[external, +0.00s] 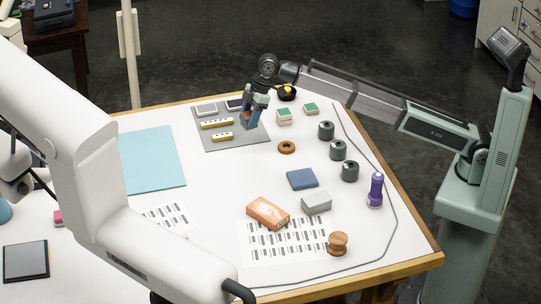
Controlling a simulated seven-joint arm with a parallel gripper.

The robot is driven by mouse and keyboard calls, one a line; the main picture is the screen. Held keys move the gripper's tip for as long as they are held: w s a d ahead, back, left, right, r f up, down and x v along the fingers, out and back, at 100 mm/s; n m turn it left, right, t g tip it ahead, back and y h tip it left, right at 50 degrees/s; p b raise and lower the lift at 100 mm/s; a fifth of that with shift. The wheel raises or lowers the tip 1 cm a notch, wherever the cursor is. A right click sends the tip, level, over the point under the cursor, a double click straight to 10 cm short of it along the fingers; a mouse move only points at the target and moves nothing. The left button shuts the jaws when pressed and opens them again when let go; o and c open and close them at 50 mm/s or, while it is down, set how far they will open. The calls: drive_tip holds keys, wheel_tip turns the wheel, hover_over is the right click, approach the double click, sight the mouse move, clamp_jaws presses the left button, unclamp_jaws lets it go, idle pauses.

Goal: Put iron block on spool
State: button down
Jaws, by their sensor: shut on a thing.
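My gripper (250,122), teal at the end of the grey-green arm, points down above the right part of the grey mat (237,143). It is shut on a small bluish piece that the fingers largely hide; I cannot tell if this is the iron block. A plain grey block (316,203), which also looks like metal, lies on the front right of the table. A brown wooden spool (338,243) stands upright near the front right edge, with nothing on its top. My gripper is far behind and to the left of the spool.
A brown ring (287,147) and green-topped blocks (284,116) are near my gripper. A large white arm (90,190) fills the left foreground.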

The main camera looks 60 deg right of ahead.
drive_tip(key=s+a+r+n, duration=0.2)
drive_tip(key=s+a, duration=0.7)
drive_tip(key=a, duration=0.4)
wheel_tip(320, 180, up, 2)
drive_tip(key=r+n+g, duration=0.1)
drive_tip(key=n+g, duration=0.3)
drive_tip(key=n, duration=0.5)
hover_over(338, 242)
drive_tip(key=d, duration=0.2)
drive_tip(key=shift+w+a+f, duration=0.15)
drive_tip(key=shift+w+f, duration=0.05)
drive_tip(key=shift+f, duration=2.3)
drive_tip(key=shift+w+a+f, duration=0.1)
drive_tip(key=shift+w+f, duration=0.05)
drive_tip(key=shift+f, duration=2.35)
drive_tip(key=shift+f, duration=0.15)
drive_tip(key=shift+c, duration=2)
unclamp_jaws()
